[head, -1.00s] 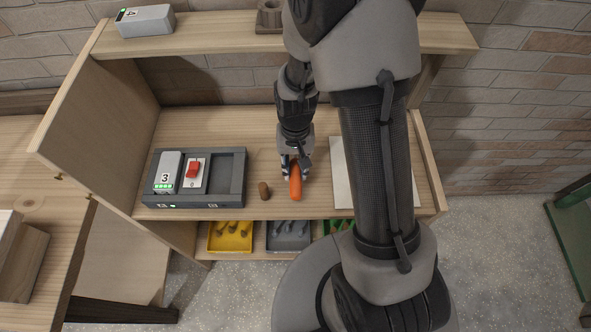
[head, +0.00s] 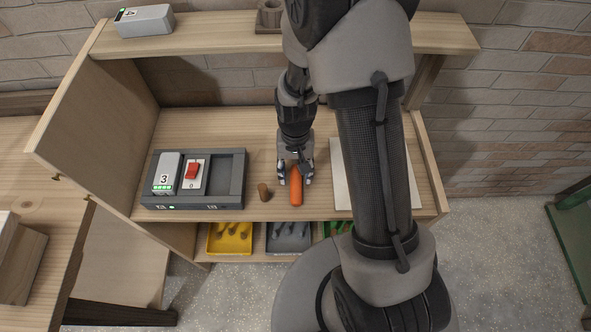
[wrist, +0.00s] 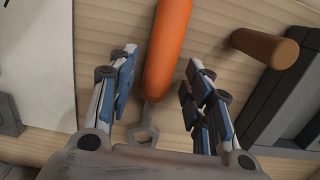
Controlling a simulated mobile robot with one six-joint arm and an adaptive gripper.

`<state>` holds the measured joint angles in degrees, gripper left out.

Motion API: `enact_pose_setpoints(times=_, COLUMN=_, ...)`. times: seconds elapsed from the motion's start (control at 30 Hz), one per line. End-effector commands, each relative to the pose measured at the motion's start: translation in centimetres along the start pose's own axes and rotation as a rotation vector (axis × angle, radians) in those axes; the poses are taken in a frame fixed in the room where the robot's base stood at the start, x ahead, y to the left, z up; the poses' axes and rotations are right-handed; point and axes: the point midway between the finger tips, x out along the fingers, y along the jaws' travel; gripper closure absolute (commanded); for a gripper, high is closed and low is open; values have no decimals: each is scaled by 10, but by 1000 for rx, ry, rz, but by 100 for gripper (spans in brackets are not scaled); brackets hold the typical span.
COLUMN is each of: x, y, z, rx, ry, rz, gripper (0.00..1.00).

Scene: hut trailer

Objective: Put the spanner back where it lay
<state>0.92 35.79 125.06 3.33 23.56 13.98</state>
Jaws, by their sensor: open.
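The spanner (head: 296,191) lies on the wooden worktop, with its thick orange handle toward the front. In the wrist view its orange handle (wrist: 167,45) runs between my fingers, and its grey metal head (wrist: 143,133) shows nearer my palm. My gripper (head: 295,180) is low over the worktop at the spanner's back part. It is open, with one finger on each side of the spanner and gaps visible in the wrist view (wrist: 160,75). In the head view my gripper hides the metal head.
A short brown peg (head: 263,192) stands just left of the spanner. A dark tray (head: 228,180) with a red-switch unit and a box marked 3 is further left. A pale flat panel (head: 343,190) lies right. Yellow (head: 230,238) and grey (head: 288,237) bins sit below.

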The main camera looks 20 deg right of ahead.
Motion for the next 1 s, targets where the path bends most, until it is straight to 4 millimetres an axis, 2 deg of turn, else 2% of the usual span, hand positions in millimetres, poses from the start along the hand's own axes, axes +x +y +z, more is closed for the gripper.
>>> enact_pose_setpoints(times=0.13, x=-3, y=0, z=0, rx=0, ry=0, rz=0, gripper=54)
enact_pose_setpoints(times=0.23, x=-14, y=0, z=0, rx=0, ry=3, rz=-1, gripper=54)
enact_pose_setpoints(times=0.6, x=-92, y=0, z=-1, rx=1, ry=4, rz=-1, gripper=54)
enact_pose_setpoints(times=0.93, x=-130, y=0, z=1, rx=-5, ry=12, rz=-3, gripper=54)
enact_pose_setpoints(times=1.0, x=-146, y=1, z=4, rx=-18, ry=32, rz=-8, gripper=54)
